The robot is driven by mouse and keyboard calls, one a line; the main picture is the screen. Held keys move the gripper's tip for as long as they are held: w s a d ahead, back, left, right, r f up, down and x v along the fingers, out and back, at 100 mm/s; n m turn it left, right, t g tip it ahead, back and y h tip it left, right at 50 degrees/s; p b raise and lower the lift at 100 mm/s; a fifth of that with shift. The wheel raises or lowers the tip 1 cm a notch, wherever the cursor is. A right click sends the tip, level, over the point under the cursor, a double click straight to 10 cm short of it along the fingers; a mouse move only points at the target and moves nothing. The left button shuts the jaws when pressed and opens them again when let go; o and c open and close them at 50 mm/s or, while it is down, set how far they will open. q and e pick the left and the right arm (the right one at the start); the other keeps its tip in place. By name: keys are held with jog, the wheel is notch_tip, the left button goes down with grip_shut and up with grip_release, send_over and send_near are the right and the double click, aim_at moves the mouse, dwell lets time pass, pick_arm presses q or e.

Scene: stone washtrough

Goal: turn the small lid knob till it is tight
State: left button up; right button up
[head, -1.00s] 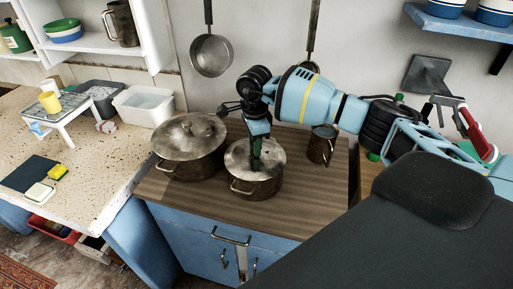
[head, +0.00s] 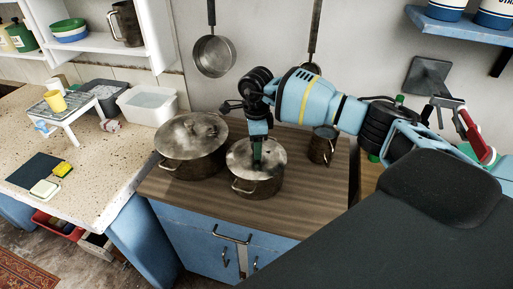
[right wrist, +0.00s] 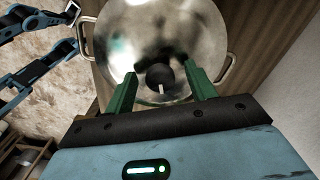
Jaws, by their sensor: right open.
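The small pot (head: 257,186) stands on the brown worktop with its round metal lid (head: 238,157) on it. In the right wrist view the lid (right wrist: 120,45) shows its small dark knob (right wrist: 158,76), which has a pale line on it. My right gripper (right wrist: 160,80) points down at the lid, its two green fingers open on either side of the knob, with a visible gap on both sides. In the head view my right gripper (head: 257,158) covers the knob.
A larger lidded pot (head: 190,155) stands close on the left. A dark mug (head: 322,146) stands to the right on the worktop (head: 275,208). A pan (head: 213,55) hangs on the wall behind. The worktop's front strip is clear.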

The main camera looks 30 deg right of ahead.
jog(key=shift+r, duration=0.1)
dwell(0.3)
jog(key=shift+r+p, duration=0.65)
jog(key=shift+r, duration=2.15)
pick_arm(q)
jog(key=shift+w+r+t, duration=0.3)
jog(key=shift+w+r, duration=0.6)
jog(key=shift+r, duration=0.2)
pick_arm(e)
jog(key=shift+r, duration=1.15)
